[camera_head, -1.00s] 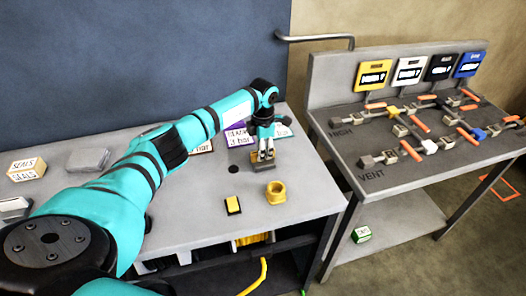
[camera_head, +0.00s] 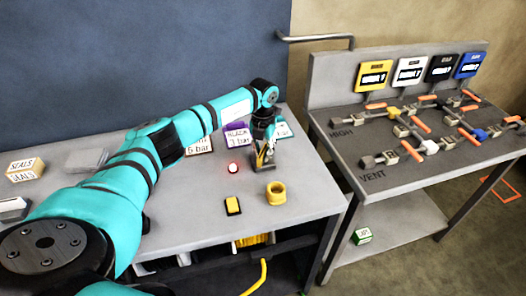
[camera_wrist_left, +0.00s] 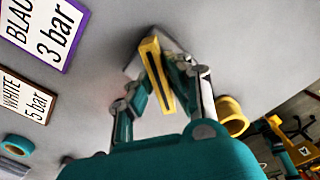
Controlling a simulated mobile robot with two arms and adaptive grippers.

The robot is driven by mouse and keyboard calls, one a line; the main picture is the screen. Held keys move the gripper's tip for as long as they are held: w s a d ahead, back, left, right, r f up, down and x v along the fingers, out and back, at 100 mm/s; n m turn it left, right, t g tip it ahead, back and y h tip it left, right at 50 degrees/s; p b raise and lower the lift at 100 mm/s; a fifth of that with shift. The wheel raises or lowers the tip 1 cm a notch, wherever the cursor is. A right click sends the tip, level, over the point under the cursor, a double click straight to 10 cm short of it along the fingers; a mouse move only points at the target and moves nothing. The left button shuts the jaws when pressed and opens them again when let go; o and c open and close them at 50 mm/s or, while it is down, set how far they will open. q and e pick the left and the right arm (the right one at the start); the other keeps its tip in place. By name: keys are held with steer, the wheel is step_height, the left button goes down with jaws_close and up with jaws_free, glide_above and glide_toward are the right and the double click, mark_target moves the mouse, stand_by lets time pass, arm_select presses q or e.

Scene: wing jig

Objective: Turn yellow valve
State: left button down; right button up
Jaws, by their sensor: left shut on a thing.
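My left gripper (camera_head: 264,153) is shut on a yellow handle with a dark stripe, at a small grey base (camera_head: 267,169) on the workbench. In the left wrist view the yellow handle (camera_wrist_left: 158,76) stands slanted between both fingers (camera_wrist_left: 164,84). The fingers hide part of it in the head view. A small red light (camera_head: 233,168) glows on the bench just left of the base. On the rig at right, a small yellow part (camera_head: 393,112) sits on the upper pipe line, below a yellow sign (camera_head: 373,75). My right gripper is not in view.
A yellow ring-shaped cup (camera_head: 276,193) stands close in front of the base. A yellow-topped block (camera_head: 233,205) lies to its left. A box marked SEALS (camera_head: 26,168) is at far left. The bench's front right is clear.

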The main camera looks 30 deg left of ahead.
mark_target(263, 151)
arm_select(q)
steer(key=n, duration=0.3)
steer(key=shift+r+n, duration=0.15)
steer(key=shift+n, duration=0.15)
steer(key=shift+w+n+p, duration=0.1)
steer(key=shift+n+p, duration=0.35)
steer(key=shift+n, duration=1.15)
steer(key=c, duration=1.3)
jaws_free()
step_height(263, 151, up, 12)
steer(key=shift+f, duration=0.1)
